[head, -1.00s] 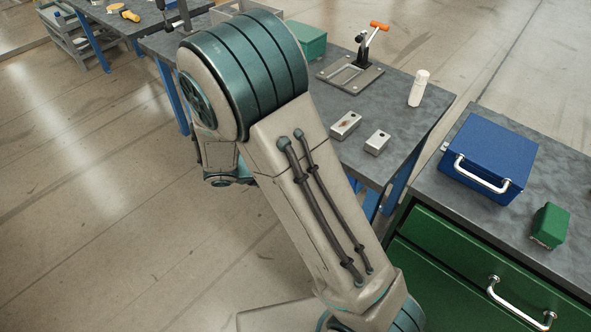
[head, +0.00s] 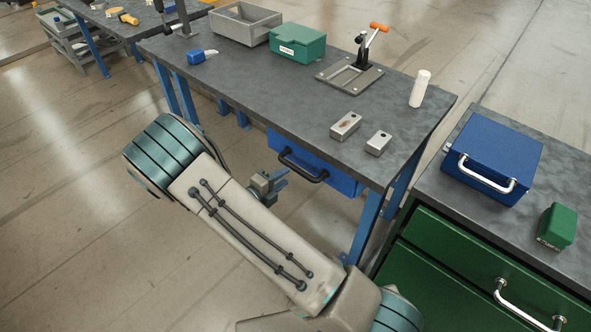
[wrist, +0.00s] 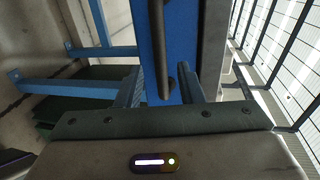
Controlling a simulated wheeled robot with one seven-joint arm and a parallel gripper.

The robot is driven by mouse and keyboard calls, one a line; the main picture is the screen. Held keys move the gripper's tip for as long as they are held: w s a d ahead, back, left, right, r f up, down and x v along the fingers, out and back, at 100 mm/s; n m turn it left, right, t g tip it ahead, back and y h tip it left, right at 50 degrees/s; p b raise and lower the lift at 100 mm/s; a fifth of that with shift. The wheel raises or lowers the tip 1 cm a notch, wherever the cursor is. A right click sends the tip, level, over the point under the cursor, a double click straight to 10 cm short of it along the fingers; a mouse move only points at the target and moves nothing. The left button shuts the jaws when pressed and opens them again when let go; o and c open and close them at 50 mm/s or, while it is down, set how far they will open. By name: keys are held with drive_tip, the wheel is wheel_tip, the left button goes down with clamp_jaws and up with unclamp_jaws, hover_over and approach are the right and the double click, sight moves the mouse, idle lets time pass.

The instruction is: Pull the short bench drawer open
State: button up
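The blue bench drawer (head: 345,181) sits under the grey bench top with its front close to the bench edge; it looks shut. Its black bar handle (head: 305,167) runs along the front. My gripper (head: 279,180) is just in front of and below the handle in the head view, with its fingers pointing at the drawer. In the wrist view the fingers of my gripper (wrist: 163,88) are apart. The handle (wrist: 166,82) appears between them in that picture, in front of the blue drawer front (wrist: 168,30). How deep it lies between the fingers is unclear.
The bench top (head: 290,100) holds a green box (head: 297,45), a grey bin (head: 245,24), a clamp fixture (head: 350,75), two metal blocks and a white bottle (head: 420,88). A green cabinet (head: 440,245) stands at right.

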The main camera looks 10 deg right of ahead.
sight(296, 168)
drive_tip(key=x, duration=0.6)
drive_tip(key=shift+w+d, duration=0.25)
drive_tip(key=shift+d, duration=0.05)
clamp_jaws()
